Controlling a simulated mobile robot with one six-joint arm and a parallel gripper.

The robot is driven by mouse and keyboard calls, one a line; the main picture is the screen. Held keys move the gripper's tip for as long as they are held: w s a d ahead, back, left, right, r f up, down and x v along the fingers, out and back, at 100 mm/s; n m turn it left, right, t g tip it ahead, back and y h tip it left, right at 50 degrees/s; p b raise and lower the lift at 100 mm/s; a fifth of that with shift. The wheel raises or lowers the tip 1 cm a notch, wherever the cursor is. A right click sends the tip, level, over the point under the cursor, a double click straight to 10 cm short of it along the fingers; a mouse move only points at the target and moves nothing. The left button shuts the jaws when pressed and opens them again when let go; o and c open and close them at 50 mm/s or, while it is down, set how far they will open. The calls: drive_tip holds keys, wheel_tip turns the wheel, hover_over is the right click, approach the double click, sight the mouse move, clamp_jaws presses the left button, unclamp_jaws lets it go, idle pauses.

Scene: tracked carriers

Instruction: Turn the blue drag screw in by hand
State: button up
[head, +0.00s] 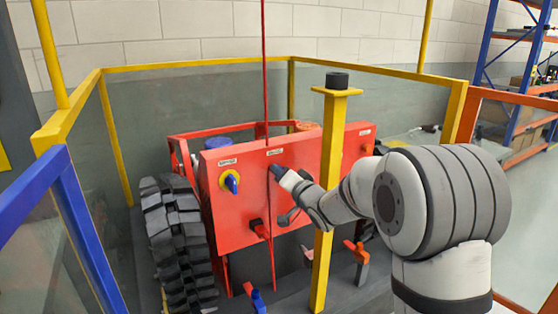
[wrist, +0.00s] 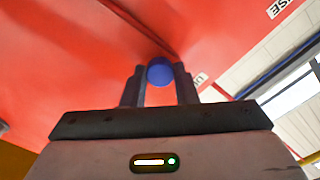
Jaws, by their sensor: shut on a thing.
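The blue drag screw (wrist: 160,71) shows as a round blue knob between the two dark fingers of my gripper (wrist: 160,88) in the wrist view. My gripper is shut on it, against the red panel (wrist: 70,60). In the head view my gripper (head: 278,172) reaches the upper middle of the red panel (head: 235,210) of the tracked carrier, just under a small white label. The screw itself is mostly hidden there by the fingers.
A blue handle on a yellow disc (head: 231,182) is on the panel to the left. A yellow post (head: 329,200) with a black cap (head: 337,80) stands close beside my arm. A thin red rod (head: 265,70) rises above the panel. Yellow-framed glass guards surround the carrier.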

idle(0.3)
drive_tip(key=m+p, duration=0.6)
drive_tip(key=m, duration=0.1)
drive_tip(key=shift+r, duration=0.2)
drive_tip(key=o, duration=0.4)
drive_tip(key=shift+f, duration=0.25)
drive_tip(key=o, duration=0.5)
drive_tip(key=shift+b, duration=0.35)
